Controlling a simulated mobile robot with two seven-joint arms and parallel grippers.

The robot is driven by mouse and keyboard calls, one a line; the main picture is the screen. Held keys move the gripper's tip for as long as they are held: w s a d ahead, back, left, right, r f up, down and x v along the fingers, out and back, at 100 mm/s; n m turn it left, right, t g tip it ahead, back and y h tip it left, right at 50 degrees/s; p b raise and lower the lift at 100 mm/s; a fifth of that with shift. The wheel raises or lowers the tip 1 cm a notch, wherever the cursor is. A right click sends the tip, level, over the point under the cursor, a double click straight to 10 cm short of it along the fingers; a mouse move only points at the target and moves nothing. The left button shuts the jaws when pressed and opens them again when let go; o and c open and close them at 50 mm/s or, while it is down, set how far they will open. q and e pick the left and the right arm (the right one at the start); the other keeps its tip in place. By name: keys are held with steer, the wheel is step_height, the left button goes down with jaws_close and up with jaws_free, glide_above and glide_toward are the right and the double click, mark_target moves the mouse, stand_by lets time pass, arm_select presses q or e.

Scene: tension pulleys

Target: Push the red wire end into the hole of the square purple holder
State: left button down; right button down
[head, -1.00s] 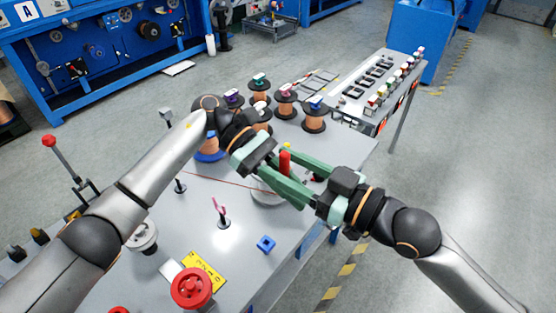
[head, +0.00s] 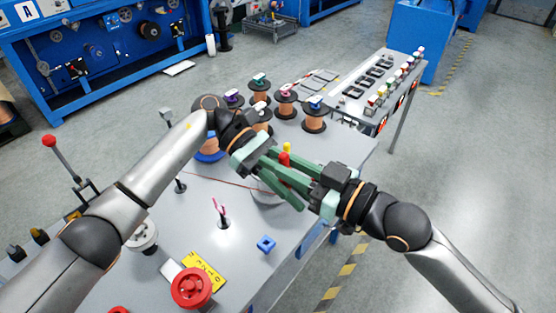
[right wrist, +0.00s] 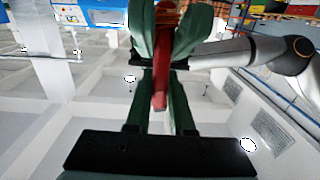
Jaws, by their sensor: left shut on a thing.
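A red piece (head: 285,159), which looks like the red wire end, sits among the crossed green fingers in the head view. The right wrist view shows it as a red bar (right wrist: 160,88) between green fingers. My left gripper (head: 296,194) reaches in from the left and is shut on it. My right gripper (head: 272,160) comes from the right, its fingers overlapping the left ones; how far they are closed is hidden. A small square block with a hole (head: 266,243) stands on the table, looking blue. A purple piece (head: 232,96) tops a spool at the back.
Copper spools (head: 286,103) with coloured tops stand on the far part of the grey table (head: 240,275). A pink-pronged post (head: 221,212) stands left of the block. A side table (head: 353,107) is behind right.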

arm_select(q)
steer(key=shift+w+r, duration=0.1)
steer(key=shift+w, duration=0.05)
steer(key=c, duration=0.7)
jaws_free()
steer(key=v, duration=1.2)
